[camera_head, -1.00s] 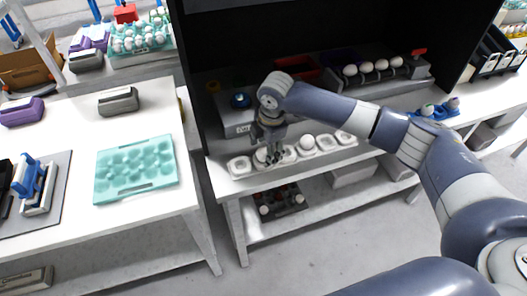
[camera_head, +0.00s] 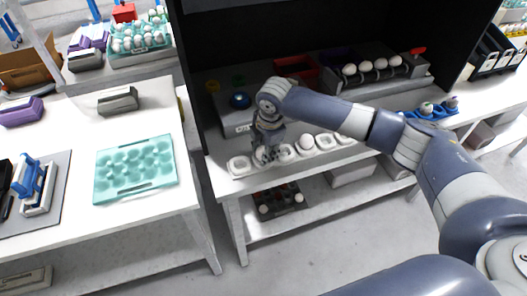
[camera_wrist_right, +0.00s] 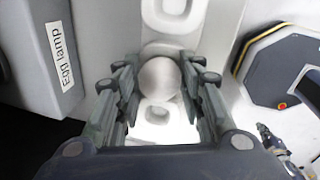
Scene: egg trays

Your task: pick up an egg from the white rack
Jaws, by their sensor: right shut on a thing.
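The white rack (camera_head: 240,166) is a row of white cups along the front of the bench in the dark booth. My right gripper (camera_head: 263,155) is at its left part, pointing down. In the right wrist view, a white egg (camera_wrist_right: 159,79) sits between the two fingers of my right gripper (camera_wrist_right: 159,90), which are shut on it. A rack cup (camera_wrist_right: 153,113) shows below the egg. I cannot tell whether the egg still touches the rack. Another white egg (camera_head: 306,141) stands in the rack to the right.
An egg lamp box (camera_head: 237,118) stands behind the rack. A teal egg tray (camera_head: 135,169) lies on the left table. More eggs (camera_head: 366,67) sit on a roller device at the back right. A dark tray (camera_head: 280,200) is on the shelf below.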

